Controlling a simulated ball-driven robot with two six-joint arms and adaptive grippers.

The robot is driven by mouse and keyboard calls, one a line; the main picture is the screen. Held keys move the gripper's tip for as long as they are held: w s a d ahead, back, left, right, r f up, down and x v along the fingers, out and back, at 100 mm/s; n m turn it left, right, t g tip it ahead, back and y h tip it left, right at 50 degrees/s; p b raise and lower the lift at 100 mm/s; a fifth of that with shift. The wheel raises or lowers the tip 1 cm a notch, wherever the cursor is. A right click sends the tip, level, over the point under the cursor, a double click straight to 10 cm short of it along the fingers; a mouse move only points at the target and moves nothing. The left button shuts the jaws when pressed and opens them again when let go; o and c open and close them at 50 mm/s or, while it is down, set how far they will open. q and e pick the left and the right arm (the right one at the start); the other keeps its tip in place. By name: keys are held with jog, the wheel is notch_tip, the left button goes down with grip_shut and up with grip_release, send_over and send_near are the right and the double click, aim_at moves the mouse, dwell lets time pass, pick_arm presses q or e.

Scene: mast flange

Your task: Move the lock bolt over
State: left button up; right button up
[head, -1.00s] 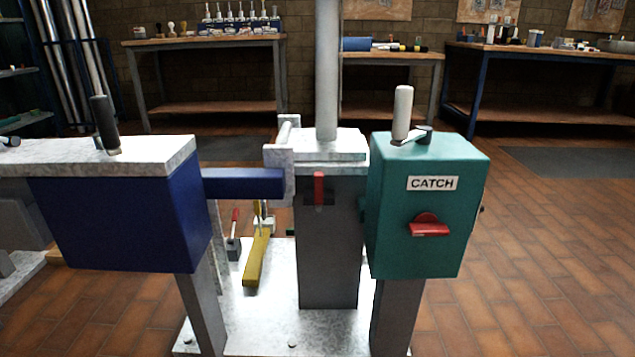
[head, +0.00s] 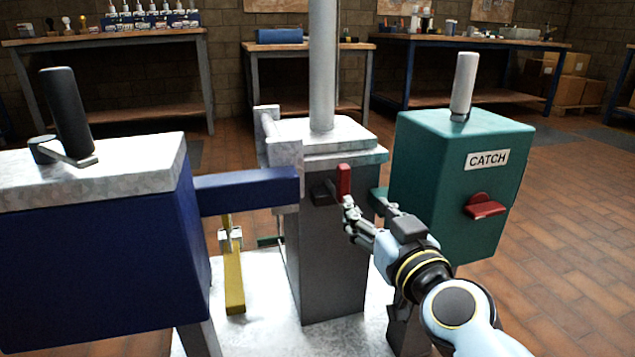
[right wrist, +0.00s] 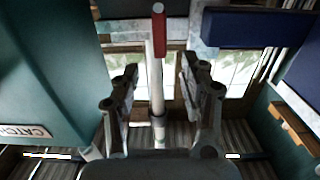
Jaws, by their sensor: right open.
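A small red handle (head: 343,182), which looks like the lock bolt's grip, stands upright at a dark slot on the front of the grey mast post (head: 328,250). My right gripper (head: 368,208) is open and empty, just below and to the right of this handle. In the right wrist view the red handle (right wrist: 158,30) lies ahead of the open fingers (right wrist: 159,72), roughly between them and apart from them. My left gripper is not in view.
A teal box (head: 445,180) labelled CATCH, with a red lever (head: 486,206) and a pale handle (head: 464,85), stands close right of my gripper. A blue box (head: 100,270) with a black handle (head: 67,112) stands left, its blue bar (head: 245,190) reaching the post.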

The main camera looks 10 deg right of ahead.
aim_at(346, 177)
jog(key=w, duration=0.2)
jog(key=w+r+p, duration=0.1)
jog(key=w, duration=0.1)
jog(key=w+p, duration=0.1)
jog(key=w, duration=0.1)
jog(key=shift+w+a+r, duration=0.1)
jog(key=shift+w+r, duration=0.15)
jog(key=w, duration=0.4)
jog(key=shift+f, duration=0.25)
jog(key=shift+w+f, duration=0.1)
jog(key=shift+w, duration=0.55)
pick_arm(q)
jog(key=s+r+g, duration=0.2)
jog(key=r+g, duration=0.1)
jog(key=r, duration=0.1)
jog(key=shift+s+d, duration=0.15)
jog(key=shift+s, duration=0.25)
pick_arm(e)
grip_shut()
